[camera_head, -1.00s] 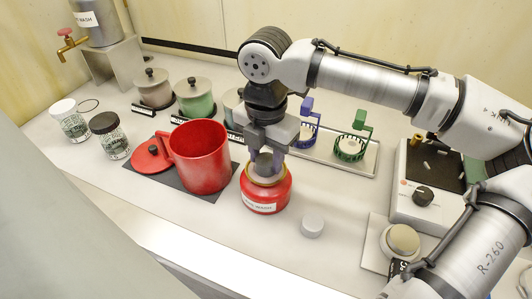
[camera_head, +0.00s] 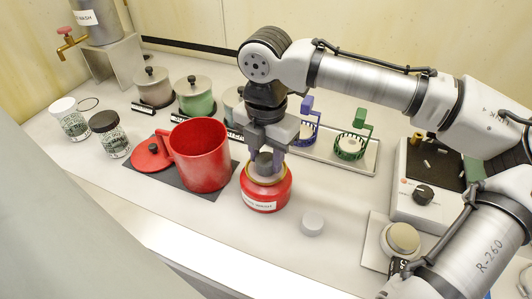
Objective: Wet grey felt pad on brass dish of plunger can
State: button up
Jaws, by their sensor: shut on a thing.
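The red plunger can (camera_head: 264,192) stands on the bench with a white label on its front. Its brass dish (camera_head: 267,181) shows as a rim around the top. My gripper (camera_head: 265,164) points straight down over the can, its fingers shut on a dark grey round piece that looks like the grey felt pad (camera_head: 264,160). The pad is at the dish, right above or touching it; I cannot tell which. Any liquid in the dish is hidden.
A red mug (camera_head: 202,158) stands close left of the can on a dark mat, with a red lid (camera_head: 150,154) beside it. Behind is a tray with blue (camera_head: 304,133) and green (camera_head: 351,147) holders. The front bench strip is clear.

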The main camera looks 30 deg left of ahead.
aim_at(265, 160)
jog(key=shift+r+p, duration=3.5)
jog(key=shift+p, duration=0.1)
jog(key=shift+s+f, duration=0.1)
